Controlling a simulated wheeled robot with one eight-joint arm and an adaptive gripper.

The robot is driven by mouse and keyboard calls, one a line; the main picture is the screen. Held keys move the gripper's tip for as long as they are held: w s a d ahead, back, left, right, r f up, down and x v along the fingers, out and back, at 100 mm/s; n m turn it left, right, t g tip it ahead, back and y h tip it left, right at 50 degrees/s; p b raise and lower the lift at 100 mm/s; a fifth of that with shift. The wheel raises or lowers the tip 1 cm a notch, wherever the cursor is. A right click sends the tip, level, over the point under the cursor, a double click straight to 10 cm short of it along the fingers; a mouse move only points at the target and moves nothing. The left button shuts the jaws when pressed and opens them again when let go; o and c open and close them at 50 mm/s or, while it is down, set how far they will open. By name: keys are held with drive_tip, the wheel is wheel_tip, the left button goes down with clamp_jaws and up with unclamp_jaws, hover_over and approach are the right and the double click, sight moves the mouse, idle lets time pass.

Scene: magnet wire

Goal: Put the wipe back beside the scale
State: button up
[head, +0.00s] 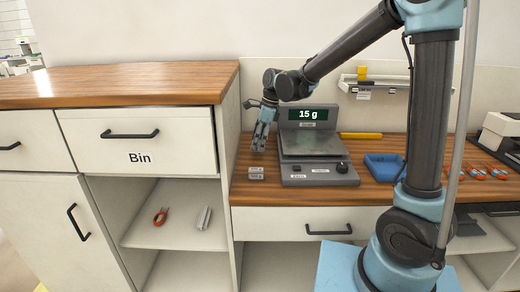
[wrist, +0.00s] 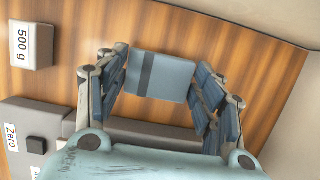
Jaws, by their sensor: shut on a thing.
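My gripper (head: 260,142) is over the wooden counter, just left of the scale (head: 318,172). In the wrist view its fingers (wrist: 161,70) are shut on the wipe (wrist: 175,78), a pale blue-grey piece with one dark stripe. The wipe is between the two fingertips, with the counter behind it; I cannot tell whether it touches the counter. In the head view the wipe cannot be made out. The scale reads 15 g and its plate looks empty. Its edge and Zero button also show in the wrist view (wrist: 60,118), at lower left.
Small weights (head: 256,172) stand at the counter's front left, one marked 500 g in the wrist view (wrist: 30,47). The Bin drawer cabinet (head: 140,140) rises close on the left. A blue tray (head: 384,168) and a yellow bar (head: 361,135) lie right of the scale.

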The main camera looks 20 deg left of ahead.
drive_tip(key=shift+f, duration=1.65)
drive_tip(key=shift+f, duration=0.1)
drive_tip(key=o, duration=0.9)
drive_tip(key=v, duration=1.2)
